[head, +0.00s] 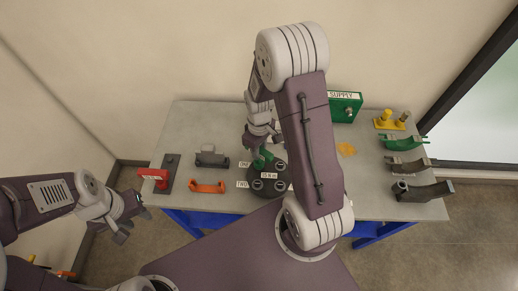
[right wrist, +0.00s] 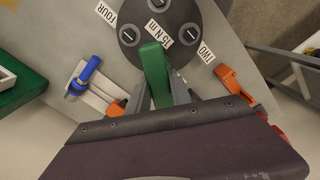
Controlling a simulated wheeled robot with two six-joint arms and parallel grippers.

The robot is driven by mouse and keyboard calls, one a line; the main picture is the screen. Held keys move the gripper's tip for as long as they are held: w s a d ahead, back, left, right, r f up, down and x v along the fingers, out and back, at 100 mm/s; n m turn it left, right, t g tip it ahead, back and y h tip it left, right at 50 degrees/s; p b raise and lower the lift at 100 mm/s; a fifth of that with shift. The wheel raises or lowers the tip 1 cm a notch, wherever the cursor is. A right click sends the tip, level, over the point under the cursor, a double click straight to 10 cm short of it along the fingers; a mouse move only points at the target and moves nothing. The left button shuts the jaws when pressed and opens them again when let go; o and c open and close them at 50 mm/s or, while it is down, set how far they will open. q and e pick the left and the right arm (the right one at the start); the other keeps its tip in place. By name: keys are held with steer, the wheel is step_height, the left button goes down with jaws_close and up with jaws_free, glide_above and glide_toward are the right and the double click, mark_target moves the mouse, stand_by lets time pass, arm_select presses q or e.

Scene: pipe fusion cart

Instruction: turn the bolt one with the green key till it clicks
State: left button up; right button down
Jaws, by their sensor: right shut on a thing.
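The green key (head: 262,158) is held in my right gripper (head: 260,142), over the back left part of a dark round flange (head: 268,176). In the right wrist view the green key (right wrist: 155,75) stands between the fingers, its far end over the near edge of the flange (right wrist: 160,18). Bolt one, by the label ONE (head: 244,164), is hidden behind the key and gripper. I cannot tell whether the key sits on it. Other bolt heads (right wrist: 186,32) show uncovered. My left gripper (head: 127,218) is open and empty, left of the table.
On the table (head: 215,170) are a red-handled tool (head: 155,174), a grey block (head: 211,156) and an orange clamp (head: 206,186) to the left. My right arm covers the middle.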

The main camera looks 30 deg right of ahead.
steer(key=m, duration=0.2)
steer(key=shift+m, duration=0.3)
steer(key=shift+r+m+p, duration=0.1)
steer(key=shift+m+p, duration=0.3)
steer(key=shift+m, duration=1)
steer(key=shift+m+p, duration=0.35)
steer(key=shift+m, duration=1.15)
